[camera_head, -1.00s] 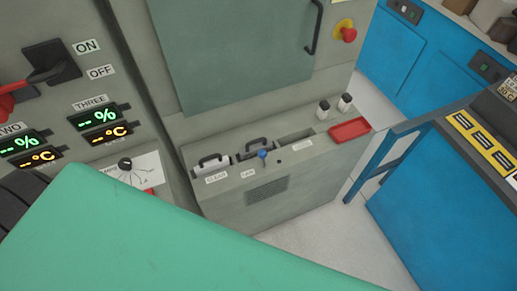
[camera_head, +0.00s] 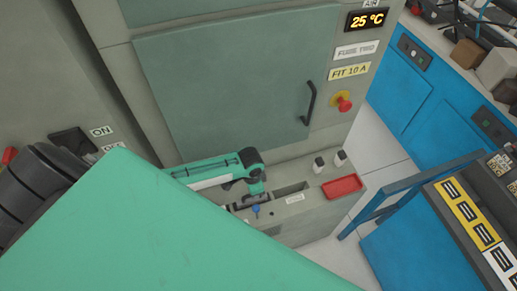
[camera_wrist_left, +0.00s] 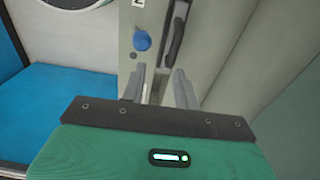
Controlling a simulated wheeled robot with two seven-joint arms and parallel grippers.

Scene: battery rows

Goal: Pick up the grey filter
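The grey filter (camera_head: 236,206) sits in a slot of the low ledge on the cabinet front; in the head view my left arm hides most of it. Its dark handle (camera_wrist_left: 177,32) shows in the left wrist view, beyond the fingertips. A blue knob (camera_head: 255,209) is beside it, also seen in the left wrist view (camera_wrist_left: 142,41). My left gripper (camera_wrist_left: 160,86) is open, fingers apart with nothing visible between them. In the head view the left gripper (camera_head: 257,187) is just over the ledge by the filter; contact cannot be told. My right gripper is not in view.
An empty-looking slot (camera_head: 291,190), two small dark-capped bottles (camera_head: 318,166) and a red tray (camera_head: 342,187) are right of the filter. The cabinet door (camera_head: 225,85) rises behind. A blue rail (camera_head: 385,203) and blue bench stand at right. My large green arm part covers the foreground.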

